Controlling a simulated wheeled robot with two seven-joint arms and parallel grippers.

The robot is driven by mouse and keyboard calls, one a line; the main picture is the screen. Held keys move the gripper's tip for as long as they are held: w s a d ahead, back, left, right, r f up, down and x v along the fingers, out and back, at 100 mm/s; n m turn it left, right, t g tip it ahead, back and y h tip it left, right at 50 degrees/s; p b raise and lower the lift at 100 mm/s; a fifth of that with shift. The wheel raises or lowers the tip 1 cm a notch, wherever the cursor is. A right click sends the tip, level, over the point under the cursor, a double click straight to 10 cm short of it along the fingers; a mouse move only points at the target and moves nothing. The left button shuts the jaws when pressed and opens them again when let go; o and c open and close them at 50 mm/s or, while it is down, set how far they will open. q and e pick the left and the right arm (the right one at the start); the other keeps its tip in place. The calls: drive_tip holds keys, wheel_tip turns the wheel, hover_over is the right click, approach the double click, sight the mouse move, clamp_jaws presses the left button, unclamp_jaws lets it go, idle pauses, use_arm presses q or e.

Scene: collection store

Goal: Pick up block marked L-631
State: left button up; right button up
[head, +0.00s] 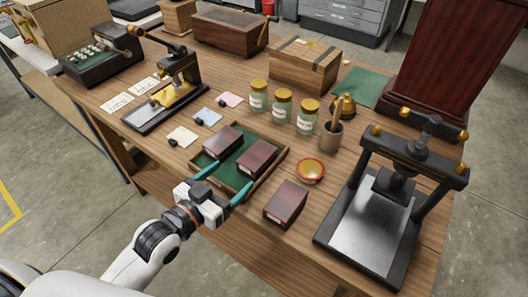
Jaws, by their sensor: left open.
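Three dark red-brown blocks with small pale labels are in the head view, and I cannot read any marking, so I cannot tell which is L-631. One block (222,141) lies in the back left of a green-lined wooden tray (281,158). A second block (256,158) lies to its right in the same tray. A third block (286,204) lies on the bare table, right of the tray. My left gripper (232,176) is open and empty, its teal fingers spread at the tray's front edge, in front of the two tray blocks. My right gripper is out of view.
A red-rimmed round dish (311,171) stands right of the tray, near a brush cup (331,137). Several jars (282,106) stand behind the tray. A black press (372,219) fills the table's right end. Small tagged cards (183,137) lie at left.

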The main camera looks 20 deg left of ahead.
sight(257, 154)
use_arm(q)
drive_tip(key=x, duration=0.5)
drive_tip(key=shift+w+d+p, duration=0.1)
drive_tip(key=shift+w+p, duration=0.2)
drive_tip(key=shift+w, duration=0.1)
drive_tip(key=shift+f+x, duration=0.1)
drive_tip(key=shift+x, duration=1.3)
drive_tip(key=shift+f+x, duration=0.15)
drive_tip(key=shift+x, duration=1.2)
drive_tip(key=shift+s, duration=0.1)
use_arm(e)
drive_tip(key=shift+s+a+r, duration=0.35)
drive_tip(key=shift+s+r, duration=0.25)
use_arm(q)
drive_tip(key=shift+c, duration=0.2)
drive_tip(key=c, duration=1.1)
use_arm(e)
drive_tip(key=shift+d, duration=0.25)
